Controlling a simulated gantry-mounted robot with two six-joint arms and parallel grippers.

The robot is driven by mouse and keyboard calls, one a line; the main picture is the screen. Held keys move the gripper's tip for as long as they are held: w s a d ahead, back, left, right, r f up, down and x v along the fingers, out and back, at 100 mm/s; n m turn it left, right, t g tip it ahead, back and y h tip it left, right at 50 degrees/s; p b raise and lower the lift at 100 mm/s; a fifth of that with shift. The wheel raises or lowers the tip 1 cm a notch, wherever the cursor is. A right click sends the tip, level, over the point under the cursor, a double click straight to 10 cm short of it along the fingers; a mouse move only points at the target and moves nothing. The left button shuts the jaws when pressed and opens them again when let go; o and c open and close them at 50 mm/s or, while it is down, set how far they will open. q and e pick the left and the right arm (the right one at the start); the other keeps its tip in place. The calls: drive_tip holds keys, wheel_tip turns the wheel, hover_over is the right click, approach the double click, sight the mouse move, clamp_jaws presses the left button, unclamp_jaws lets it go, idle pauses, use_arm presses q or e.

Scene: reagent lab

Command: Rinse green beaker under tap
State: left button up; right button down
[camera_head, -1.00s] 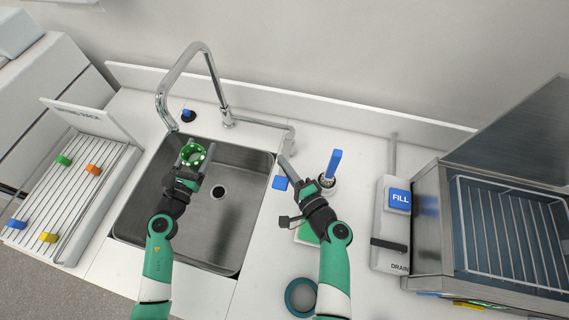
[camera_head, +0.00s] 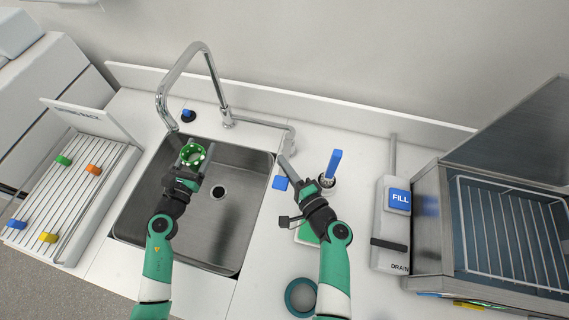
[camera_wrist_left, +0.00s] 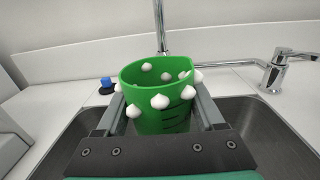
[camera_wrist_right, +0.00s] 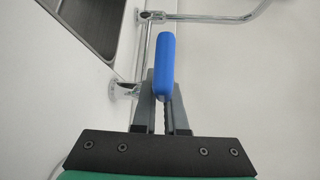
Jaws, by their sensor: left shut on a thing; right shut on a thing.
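The green beaker (camera_head: 193,154), studded with white knobs, is upright at the back left of the sink (camera_head: 228,235). In the left wrist view the beaker (camera_wrist_left: 155,100) sits between the two jaws, and my left gripper (camera_head: 190,160) is shut on it. The beaker is close to the spout end of the chrome tap (camera_head: 224,103); no water shows. My right gripper (camera_head: 289,165) is right of the sink, fingertips close to the tap's right-hand valve. In the right wrist view a rounded blue piece (camera_wrist_right: 166,65) is between its closed fingers. I cannot tell whether it belongs to the tap.
A blue-handled brush (camera_head: 335,165) stands upright close right of my right gripper. A teal ring (camera_head: 300,297) is near the front. A drying rack (camera_head: 35,190) with colored clips is at left. A FILL/DRAIN unit (camera_head: 390,230) and open bath (camera_head: 515,240) are at right.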

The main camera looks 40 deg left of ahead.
drive_tip(key=shift+s+a+t, duration=0.2)
drive_tip(key=shift+a+t, duration=0.1)
drive_tip(key=shift+t, duration=0.1)
drive_tip(key=shift+s+a+m+t+h, duration=0.2)
drive_tip(key=shift+a+m+t+h, duration=0.35)
drive_tip(key=shift+m+t, duration=0.3)
drive_tip(key=c, duration=1)
unclamp_jaws()
drive_tip(key=shift+o, duration=0.2)
drive_tip(key=v, duration=1.2)
